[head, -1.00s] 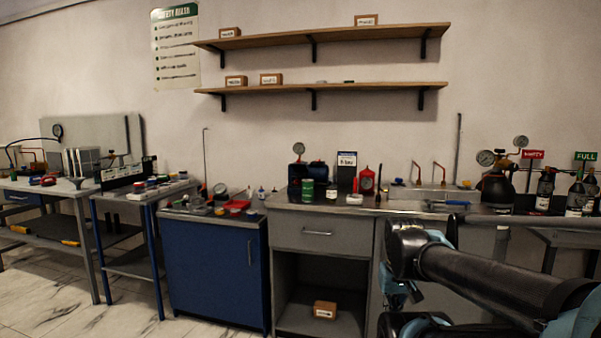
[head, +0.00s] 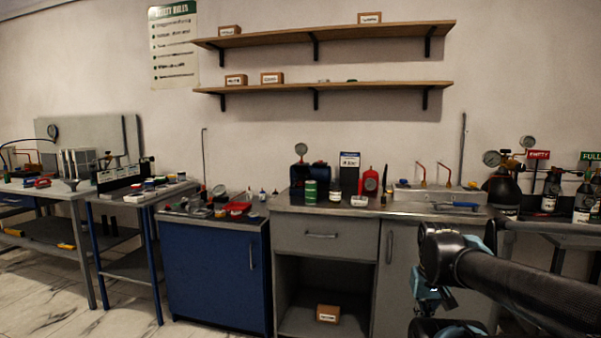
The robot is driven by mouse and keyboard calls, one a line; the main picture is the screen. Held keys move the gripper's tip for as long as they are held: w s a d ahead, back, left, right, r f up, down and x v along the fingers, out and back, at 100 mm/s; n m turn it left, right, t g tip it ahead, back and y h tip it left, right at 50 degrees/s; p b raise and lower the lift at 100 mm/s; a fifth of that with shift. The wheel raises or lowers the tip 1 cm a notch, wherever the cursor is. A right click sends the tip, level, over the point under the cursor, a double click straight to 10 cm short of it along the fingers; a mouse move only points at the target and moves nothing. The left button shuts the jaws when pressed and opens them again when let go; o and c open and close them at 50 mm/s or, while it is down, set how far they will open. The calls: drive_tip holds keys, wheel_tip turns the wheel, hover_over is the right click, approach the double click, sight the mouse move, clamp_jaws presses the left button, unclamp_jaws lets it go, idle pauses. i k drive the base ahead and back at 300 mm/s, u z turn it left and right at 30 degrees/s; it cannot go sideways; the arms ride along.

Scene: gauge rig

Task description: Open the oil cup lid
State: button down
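I cannot pick out the oil cup or its lid for sure; the things on the benches are too small to tell. A green can (head: 310,190), a red can-like container (head: 370,184) and a small white tub (head: 359,201) stand on the grey bench (head: 330,212). Several small bottles and dishes, and a red tray (head: 238,207), are on the blue cabinet (head: 212,270) to its left. My arm shows at the lower right, in front of the grey bench. My gripper's fingers are not in view.
A gauge (head: 301,149) stands by a dark blue case (head: 297,176). Gas cylinders stand at the right by an EMPTY sign (head: 538,155) and a FULL sign (head: 591,156). A box (head: 328,313) lies under the bench. Floor shows at the lower left.

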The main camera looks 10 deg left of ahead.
sight(300, 168)
drive_tip(key=i, duration=0.85)
